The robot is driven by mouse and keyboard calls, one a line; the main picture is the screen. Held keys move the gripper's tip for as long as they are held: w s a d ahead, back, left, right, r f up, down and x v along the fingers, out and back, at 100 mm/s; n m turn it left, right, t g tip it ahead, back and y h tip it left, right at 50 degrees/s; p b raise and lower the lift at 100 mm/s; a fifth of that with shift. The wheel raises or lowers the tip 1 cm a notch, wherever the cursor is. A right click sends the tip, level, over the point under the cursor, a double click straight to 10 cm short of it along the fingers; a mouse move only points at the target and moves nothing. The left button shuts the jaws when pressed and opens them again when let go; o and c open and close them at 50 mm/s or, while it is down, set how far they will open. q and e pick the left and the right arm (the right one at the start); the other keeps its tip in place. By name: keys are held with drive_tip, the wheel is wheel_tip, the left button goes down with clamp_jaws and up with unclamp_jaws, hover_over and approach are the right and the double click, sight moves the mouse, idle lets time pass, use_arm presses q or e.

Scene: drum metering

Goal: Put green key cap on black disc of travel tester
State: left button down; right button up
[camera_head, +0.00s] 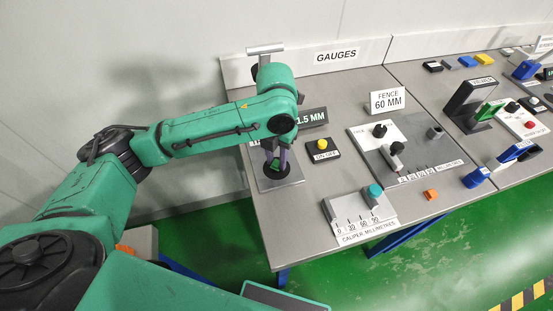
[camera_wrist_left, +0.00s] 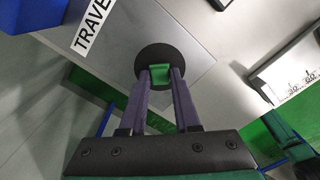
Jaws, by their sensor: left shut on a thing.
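My left gripper (camera_head: 275,166) is over the travel tester's grey plate (camera_head: 291,180) at the near left of the bench. It is shut on the green key cap (camera_head: 274,164). In the left wrist view, the cap (camera_wrist_left: 160,73) sits between the tips of my left gripper (camera_wrist_left: 160,76). The black disc (camera_wrist_left: 157,55) shows around and beyond the cap, which overlaps its near part. I cannot tell whether the cap touches the disc. The "TRAVE..." label (camera_wrist_left: 93,22) is to the left of the disc. My right gripper is in neither view.
A caliper block (camera_head: 360,214) with a teal knob stands at the bench's front edge. A yellow button box (camera_head: 321,149) and the fence plate (camera_head: 415,155) are to the right. A grey T-shaped bar (camera_head: 265,49) rises behind my arm.

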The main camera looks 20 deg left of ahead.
sight(276, 162)
use_arm(q)
drive_tip(key=shift+f, duration=0.45)
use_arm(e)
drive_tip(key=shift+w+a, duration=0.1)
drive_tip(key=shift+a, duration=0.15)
use_arm(q)
drive_tip(key=c, duration=0.6)
unclamp_jaws()
drive_tip(key=shift+c, duration=0.2)
wheel_tip(276, 162, up, 12)
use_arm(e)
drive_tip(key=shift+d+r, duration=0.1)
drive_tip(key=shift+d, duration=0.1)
use_arm(q)
drive_tip(key=shift+r, duration=0.1)
